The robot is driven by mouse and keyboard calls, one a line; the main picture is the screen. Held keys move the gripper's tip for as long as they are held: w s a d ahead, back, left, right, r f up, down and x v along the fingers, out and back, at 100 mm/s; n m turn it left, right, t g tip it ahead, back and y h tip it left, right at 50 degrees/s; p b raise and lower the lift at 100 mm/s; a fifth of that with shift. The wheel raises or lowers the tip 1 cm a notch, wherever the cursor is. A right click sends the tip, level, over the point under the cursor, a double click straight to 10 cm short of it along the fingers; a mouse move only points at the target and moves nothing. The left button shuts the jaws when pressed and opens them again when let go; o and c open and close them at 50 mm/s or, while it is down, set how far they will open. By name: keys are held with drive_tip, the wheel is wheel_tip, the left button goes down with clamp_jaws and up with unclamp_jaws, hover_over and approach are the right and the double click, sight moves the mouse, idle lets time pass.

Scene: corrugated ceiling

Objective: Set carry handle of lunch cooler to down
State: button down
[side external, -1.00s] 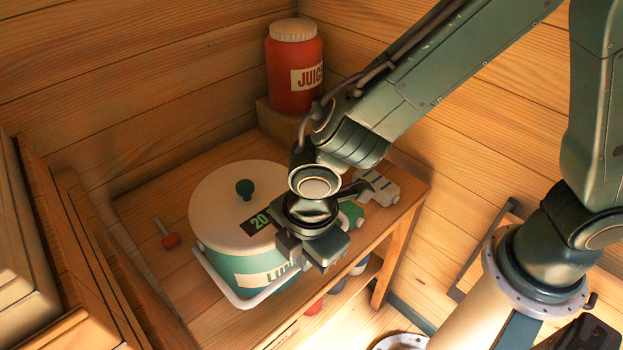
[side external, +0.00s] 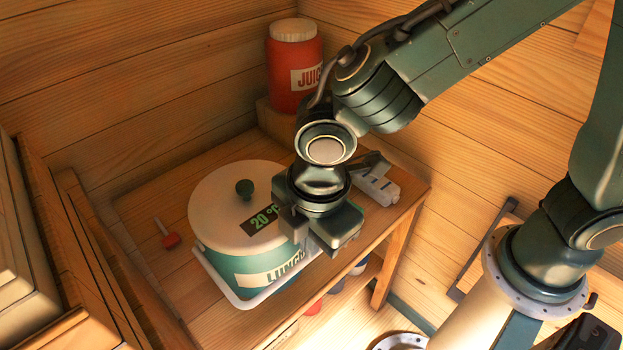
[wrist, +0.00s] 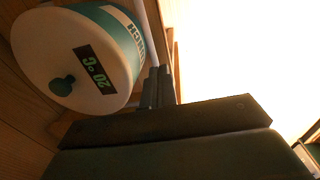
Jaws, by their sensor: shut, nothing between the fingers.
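The lunch cooler (side external: 228,212) is round, with a teal body, a white lid, a dark teal knob and a "20 °C" display. It stands on the wooden table; the wrist view shows it at upper left (wrist: 75,62). Its white carry handle (side external: 218,283) lies low around the front of the body, near the tabletop; its right part is hidden behind my gripper. In the wrist view a pale strip of handle (wrist: 152,28) runs beyond the fingertips. My gripper (wrist: 158,86) is shut and empty, pointing down just right of the cooler; whether it touches the handle is unclear.
A red juice jar (side external: 295,68) with a white lid stands on a raised block at the back. A grey-white block-like item (side external: 376,188) lies right of my gripper. A small red-ended tool (side external: 168,237) lies left of the cooler. The left tabletop is mostly free.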

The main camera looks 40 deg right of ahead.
wheel_tip(320, 180, up, 8)
drive_tip(key=s, duration=0.1)
drive_tip(key=shift+s, duration=0.4)
drive_tip(key=d+r+m+t, duration=0.1)
drive_tip(key=d+r+m, duration=0.1)
drive_tip(key=d+m, duration=0.35)
drive_tip(key=s+d+r+m+t, duration=0.1)
drive_tip(key=d+r+m, duration=0.2)
drive_tip(key=d, duration=0.6)
drive_tip(key=d+r+m+t, duration=0.1)
drive_tip(key=d+r+m, duration=0.1)
drive_tip(key=d+m, duration=0.35)
drive_tip(key=s+d+m+t, duration=0.1)
drive_tip(key=s+d+m, duration=0.3)
drive_tip(key=d, duration=0.3)
drive_tip(key=shift+s+f, duration=0.25)
drive_tip(key=shift+s, duration=0.5)
